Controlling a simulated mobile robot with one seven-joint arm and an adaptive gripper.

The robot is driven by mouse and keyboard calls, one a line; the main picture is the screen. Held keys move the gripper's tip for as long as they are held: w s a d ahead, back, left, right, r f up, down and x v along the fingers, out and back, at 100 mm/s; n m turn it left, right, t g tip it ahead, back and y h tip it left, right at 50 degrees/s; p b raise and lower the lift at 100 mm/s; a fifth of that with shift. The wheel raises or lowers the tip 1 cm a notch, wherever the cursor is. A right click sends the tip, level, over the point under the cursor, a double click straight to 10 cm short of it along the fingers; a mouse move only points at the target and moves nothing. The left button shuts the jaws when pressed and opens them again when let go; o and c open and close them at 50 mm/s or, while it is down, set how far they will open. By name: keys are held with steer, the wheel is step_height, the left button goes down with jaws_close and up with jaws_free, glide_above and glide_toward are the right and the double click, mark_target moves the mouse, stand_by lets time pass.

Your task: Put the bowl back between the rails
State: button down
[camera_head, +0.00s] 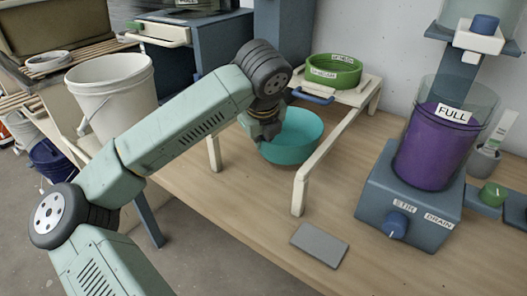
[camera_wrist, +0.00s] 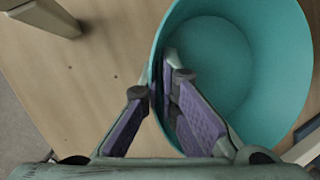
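The teal bowl (camera_head: 296,143) is in the middle of the head view, beside the cream rails (camera_head: 325,145) on the wooden bench. I cannot tell whether its base touches the bench. My gripper (camera_head: 264,135) is at the bowl's left side. In the wrist view the bowl (camera_wrist: 262,60) fills the upper right. My gripper (camera_wrist: 160,85) has its fingers on either side of the bowl's near-left rim, one inside and one outside, and appears shut on the wall. The outer fingertip is partly hidden.
A green round container (camera_head: 333,72) sits on the rails' back end, near a blue handle (camera_head: 312,97). A grey plate (camera_head: 319,245) lies on the bench in front. A blue stirring machine with a purple vessel (camera_head: 437,150) stands right. A white bucket (camera_head: 112,88) is left.

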steer(key=shift+f, duration=1.85)
steer(key=shift+f, duration=0.1)
steer(key=c, duration=2.3)
jaws_free()
steer(key=o, duration=0.5)
steer(key=shift+p, duration=0.3)
steer(key=b+v, duration=0.2)
steer(key=v, duration=1)
